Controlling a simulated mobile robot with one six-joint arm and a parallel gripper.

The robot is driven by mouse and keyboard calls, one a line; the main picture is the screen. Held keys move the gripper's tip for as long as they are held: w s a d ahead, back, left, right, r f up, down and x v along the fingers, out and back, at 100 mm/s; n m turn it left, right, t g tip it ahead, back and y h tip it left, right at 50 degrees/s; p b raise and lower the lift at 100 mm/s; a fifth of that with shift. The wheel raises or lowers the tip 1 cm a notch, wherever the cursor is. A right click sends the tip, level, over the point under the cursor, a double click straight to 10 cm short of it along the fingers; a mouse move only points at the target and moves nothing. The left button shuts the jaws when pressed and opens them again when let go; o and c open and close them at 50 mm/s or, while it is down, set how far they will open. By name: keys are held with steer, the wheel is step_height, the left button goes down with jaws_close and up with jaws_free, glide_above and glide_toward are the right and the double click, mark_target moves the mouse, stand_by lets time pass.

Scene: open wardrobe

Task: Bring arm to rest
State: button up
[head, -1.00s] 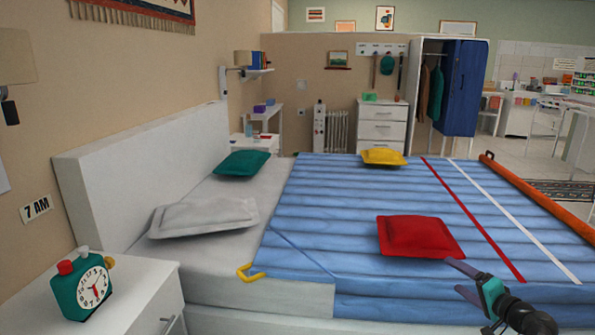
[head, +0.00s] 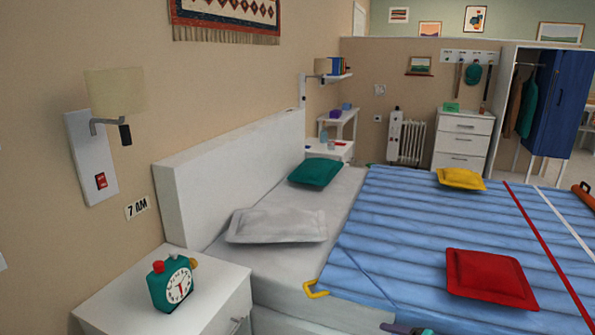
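My gripper (head: 408,329) shows only as a small piece at the bottom edge, in front of the bed. The rest of it and my arm are out of view, so I cannot tell whether it is open or holds anything. The bed (head: 255,150) has a blue striped cover (head: 420,245). A red cushion (head: 490,278) lies on the cover, to the right of my gripper. The yellow handle (head: 316,290) at the cover's near left corner is left of it.
A white nightstand (head: 110,310) with a green alarm clock (head: 171,282) stands at the near left, below a wall lamp (head: 115,92). Grey (head: 278,226), green (head: 316,172) and yellow (head: 461,179) cushions lie on the bed. A drawer chest (head: 463,140) and open wardrobe (head: 548,100) stand behind.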

steer(key=s+a+f+n+g+p, duration=0.3)
steer(key=s+a+f+g+p, duration=0.15)
steer(key=s+a, duration=0.55)
steer(key=s+a+f+n+g+p, duration=0.2)
steer(key=s+a+f+g+p, duration=0.35)
steer(key=a, duration=0.65)
steer(key=s+d+f+n+g+h+p, duration=0.1)
steer(key=s+f+n+g+h, duration=0.15)
steer(key=s, duration=0.65)
steer(key=s+d+f+n+g+h+p, duration=0.1)
steer(key=s+d+f+g+h, duration=0.15)
steer(key=s, duration=0.65)
steer(key=d+h, duration=0.1)
steer(key=d, duration=0.1)
steer(key=s+d+h, duration=0.1)
steer(key=d, duration=0.1)
steer(key=shift+s+d, duration=0.15)
steer(key=shift+d, duration=0.1)
steer(key=shift+c, duration=0.2)
